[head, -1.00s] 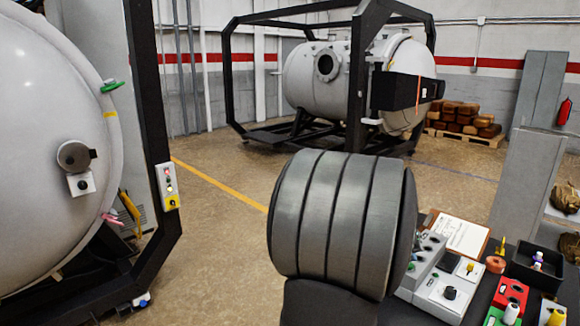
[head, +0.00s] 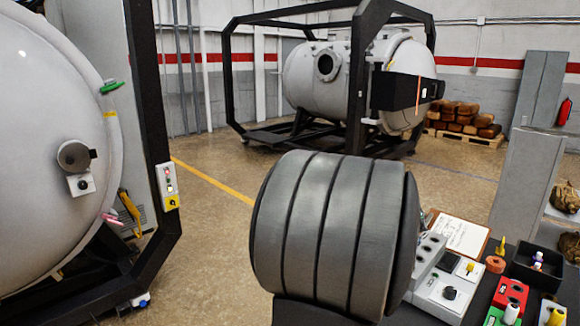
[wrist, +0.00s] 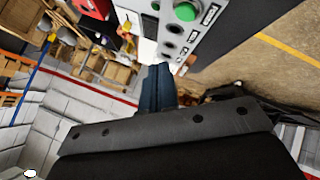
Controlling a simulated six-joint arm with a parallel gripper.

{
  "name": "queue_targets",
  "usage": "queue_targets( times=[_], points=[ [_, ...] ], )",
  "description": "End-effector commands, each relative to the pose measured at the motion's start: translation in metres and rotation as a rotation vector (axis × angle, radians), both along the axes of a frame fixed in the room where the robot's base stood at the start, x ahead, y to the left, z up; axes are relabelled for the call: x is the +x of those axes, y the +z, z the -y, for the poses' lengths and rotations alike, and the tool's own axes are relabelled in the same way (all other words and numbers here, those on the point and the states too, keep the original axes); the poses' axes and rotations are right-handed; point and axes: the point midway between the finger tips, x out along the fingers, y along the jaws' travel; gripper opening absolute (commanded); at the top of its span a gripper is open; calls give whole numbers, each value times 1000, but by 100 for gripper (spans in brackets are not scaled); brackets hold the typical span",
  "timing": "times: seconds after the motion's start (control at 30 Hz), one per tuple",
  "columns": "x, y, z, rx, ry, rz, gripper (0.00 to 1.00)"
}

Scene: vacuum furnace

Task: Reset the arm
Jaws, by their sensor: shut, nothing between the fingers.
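My gripper (wrist: 157,72) shows in the wrist view, beyond a dark bolted bar. Its two dark fingers lie together, shut, with nothing seen between them. Past the tips are a white sheet and a grey control box (wrist: 188,30) with a green button; I cannot tell the exact gap. In the head view a large grey ribbed part of my own arm fills the lower middle. My gripper does not show there.
A bench at lower right of the head view holds a control panel (head: 447,290), a clipboard (head: 462,236), a black tray (head: 536,265) and a red block (head: 510,293). A vacuum furnace (head: 30,150) stands at left, another (head: 340,80) at the back. Open floor lies between.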

Motion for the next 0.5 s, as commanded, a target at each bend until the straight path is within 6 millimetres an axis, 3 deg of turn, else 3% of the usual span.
queue_targets(
  times=[0.5],
  points=[
    [0,-59,0,0,0,-3,0]
  ],
)
